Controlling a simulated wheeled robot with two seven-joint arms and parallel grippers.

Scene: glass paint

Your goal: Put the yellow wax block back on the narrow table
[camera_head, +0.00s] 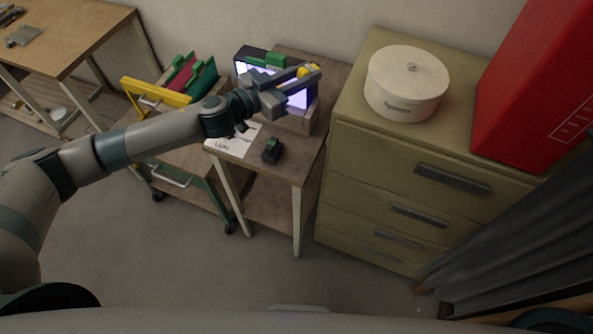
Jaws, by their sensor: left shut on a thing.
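The yellow wax block (308,70) is small and sits between the fingers of my left gripper (302,76), which is shut on it. My left arm reaches in from the left, and the gripper with the block overlaps a lit panel (297,97) at the back of the narrow table. I cannot tell how high the block is above the tabletop. The narrow table (292,165) has a brown top, bare at its front right. My right gripper is not in view.
On the narrow table are a white paper sheet (232,143) and a small dark green object (272,150). A trolley with a yellow frame (155,92) stands left.

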